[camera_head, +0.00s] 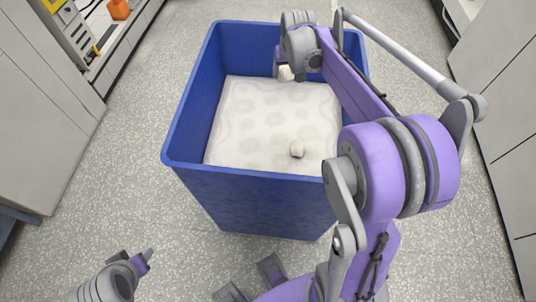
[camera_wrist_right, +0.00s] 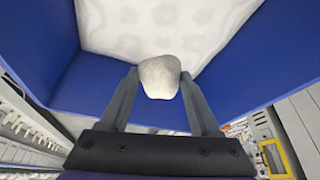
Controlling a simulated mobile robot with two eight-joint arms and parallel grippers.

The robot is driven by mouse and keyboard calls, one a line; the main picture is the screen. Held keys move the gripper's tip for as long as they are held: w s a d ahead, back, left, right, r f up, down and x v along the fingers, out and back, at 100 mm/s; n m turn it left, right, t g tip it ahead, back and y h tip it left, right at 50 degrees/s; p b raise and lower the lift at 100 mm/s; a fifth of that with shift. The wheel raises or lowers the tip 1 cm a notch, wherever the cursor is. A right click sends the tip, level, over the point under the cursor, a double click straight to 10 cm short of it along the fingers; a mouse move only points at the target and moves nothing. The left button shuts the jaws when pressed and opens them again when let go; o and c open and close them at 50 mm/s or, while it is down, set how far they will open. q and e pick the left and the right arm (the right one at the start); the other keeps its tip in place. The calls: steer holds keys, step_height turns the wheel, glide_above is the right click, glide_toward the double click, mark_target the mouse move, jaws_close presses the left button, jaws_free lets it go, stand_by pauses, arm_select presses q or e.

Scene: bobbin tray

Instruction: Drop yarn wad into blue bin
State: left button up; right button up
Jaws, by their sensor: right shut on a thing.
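The yarn wad (camera_wrist_right: 159,77) is off-white and rounded. In the right wrist view it sits between the two dark fingers of my right gripper (camera_wrist_right: 160,82), which is shut on it. In the head view the same gripper (camera_head: 284,72) is over the far part of the blue bin (camera_head: 250,190), and the wad shows partly below it. The bin also shows in the right wrist view (camera_wrist_right: 80,85), with its pale lining beyond the wad. My left gripper (camera_head: 134,260) is low at the left, outside the bin; its finger opening is unclear.
Grey cabinets (camera_head: 40,110) stand at the left and more (camera_head: 505,120) at the right. Speckled floor (camera_head: 130,190) is clear left of the bin. My right arm covers the bin's right side.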

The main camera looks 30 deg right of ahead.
step_height(320, 180, down, 4)
steer(key=shift+f+b, duration=0.1)
steer(key=shift+b, duration=1.1)
steer(key=o, duration=1.4)
steer(key=shift+c, duration=0.2)
steer(key=v, duration=1.1)
steer(key=shift+p, duration=0.45)
steer(key=shift+f, duration=0.1)
